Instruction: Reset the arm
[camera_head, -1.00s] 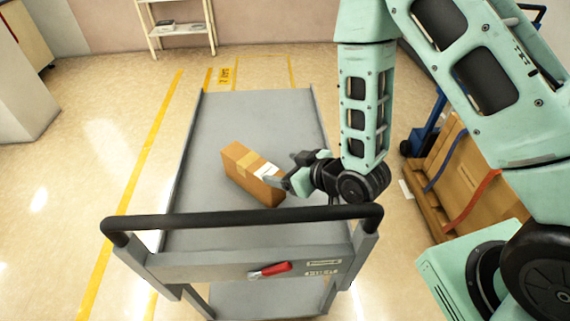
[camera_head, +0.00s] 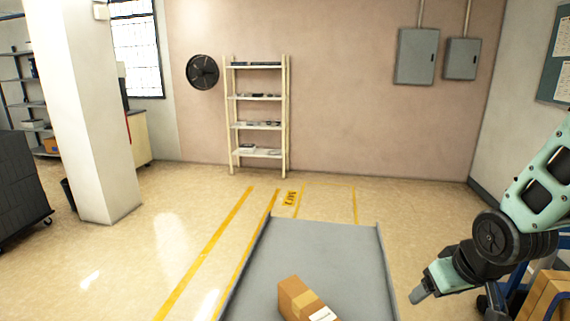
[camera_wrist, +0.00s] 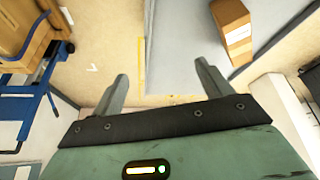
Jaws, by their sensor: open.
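A brown cardboard box (camera_head: 297,297) lies on the cart top, with tape and a white label. The box also shows in the wrist view (camera_wrist: 231,22), at the upper right, apart from the fingers. The near end of the cart is outside the head view.
A blue hand truck (camera_wrist: 42,95) with cardboard boxes (camera_head: 545,292) stands at the right. A shelf rack (camera_head: 258,125) stands against the back wall. A white pillar (camera_head: 85,110) is at the left. The floor with yellow lines (camera_head: 220,235) is clear left of the cart.

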